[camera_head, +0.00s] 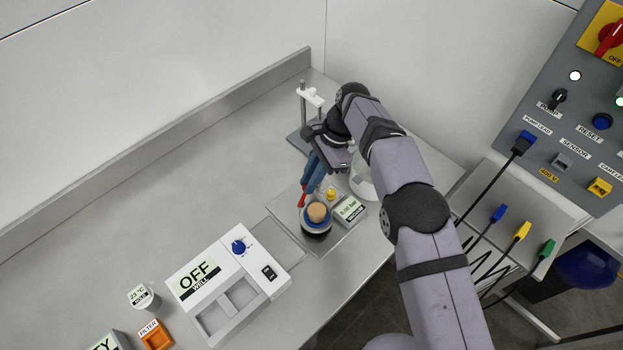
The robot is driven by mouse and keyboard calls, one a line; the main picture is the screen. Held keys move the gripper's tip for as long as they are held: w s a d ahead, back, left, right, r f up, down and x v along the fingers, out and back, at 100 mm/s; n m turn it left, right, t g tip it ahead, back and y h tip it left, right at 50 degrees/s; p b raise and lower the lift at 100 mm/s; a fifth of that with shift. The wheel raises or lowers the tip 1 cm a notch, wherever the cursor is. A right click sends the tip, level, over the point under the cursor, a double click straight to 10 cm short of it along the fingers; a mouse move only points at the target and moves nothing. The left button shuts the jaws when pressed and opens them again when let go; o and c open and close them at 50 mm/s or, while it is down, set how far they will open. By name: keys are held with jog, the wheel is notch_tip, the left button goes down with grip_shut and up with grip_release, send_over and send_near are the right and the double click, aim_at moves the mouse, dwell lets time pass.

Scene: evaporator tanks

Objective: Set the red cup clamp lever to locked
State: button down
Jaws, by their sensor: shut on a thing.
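The red cup clamp lever (302,198) shows as a short red piece beside the cup, at the left side of its rim. The cup (317,228) is dark with a blue ring and a tan round top, and stands on a grey plate (284,207). My gripper (307,186) reaches down from behind the cup with its blue fingers, and is shut on the red lever. The fingers and the wrist hide part of the lever, and I cannot read its exact setting.
A yellow knob (331,193) and a small vacuum display (349,209) are close to the right of the fingers. A white box marked OFF (225,285) stands front left. A stand (304,100) is behind my wrist. The bench's left part is clear.

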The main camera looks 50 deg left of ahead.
jog(key=shift+a+n, duration=0.15)
jog(key=shift+n, duration=0.25)
dwell(0.4)
jog(key=c, duration=1.7)
grip_release()
jog(key=shift+c, duration=0.2)
jog(key=shift+r, duration=0.1)
notch_tip(320, 180, up, 10)
jog(key=p, duration=0.3)
